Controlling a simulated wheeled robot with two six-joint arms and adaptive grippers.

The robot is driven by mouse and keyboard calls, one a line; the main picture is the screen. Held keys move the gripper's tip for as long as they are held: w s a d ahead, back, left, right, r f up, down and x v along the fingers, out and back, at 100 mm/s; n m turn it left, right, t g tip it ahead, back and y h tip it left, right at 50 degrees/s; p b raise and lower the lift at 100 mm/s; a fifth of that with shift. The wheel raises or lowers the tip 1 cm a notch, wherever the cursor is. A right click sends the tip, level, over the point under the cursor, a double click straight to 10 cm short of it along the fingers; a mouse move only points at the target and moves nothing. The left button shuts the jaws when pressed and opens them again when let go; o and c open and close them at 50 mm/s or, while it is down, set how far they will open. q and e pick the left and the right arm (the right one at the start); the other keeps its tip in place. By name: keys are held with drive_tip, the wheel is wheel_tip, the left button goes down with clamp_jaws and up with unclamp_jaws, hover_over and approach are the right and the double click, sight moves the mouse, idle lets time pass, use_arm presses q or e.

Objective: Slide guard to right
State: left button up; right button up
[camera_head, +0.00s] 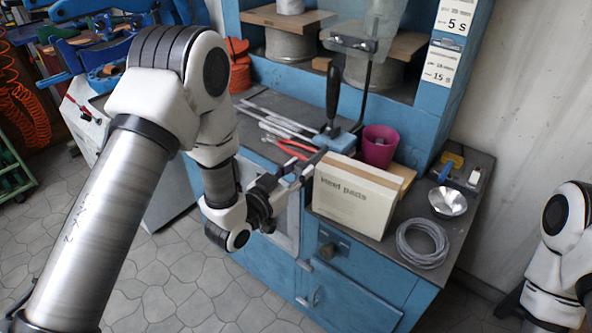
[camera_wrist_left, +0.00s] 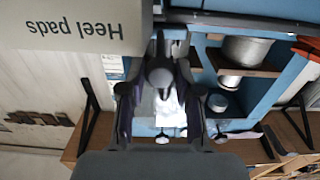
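A translucent guard panel (camera_head: 379,22) hangs at the top of the head view in front of the blue press bay, held by a metal bracket (camera_head: 353,43) on a dark upright rod. My left gripper (camera_head: 303,168) is over the front edge of the bench, beside the heel pads box and well below the guard. In the left wrist view its fingers (camera_wrist_left: 160,105) stand apart, with a dark rounded knob seen between them; contact cannot be told. A pale piece beyond the fingers may be the guard. My right arm shows at the right edge, its gripper out of view.
The heel pads box (camera_head: 354,198) stands close to my left gripper. A black-handled lever (camera_head: 332,88), a magenta cup (camera_head: 380,147), a metal bowl (camera_head: 447,201) and a wire coil (camera_head: 422,244) are on the bench. Rods and red-handled pliers lie further left.

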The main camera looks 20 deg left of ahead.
use_arm(q)
drive_tip(key=o, duration=0.4)
drive_tip(key=shift+s+d, duration=0.1)
drive_tip(key=shift+d, duration=0.2)
drive_tip(key=shift+c, duration=0.2)
drive_tip(key=shift+s+a, duration=0.15)
drive_tip(key=shift+a, duration=0.05)
drive_tip(key=v, duration=0.7)
drive_tip(key=shift+d, duration=0.1)
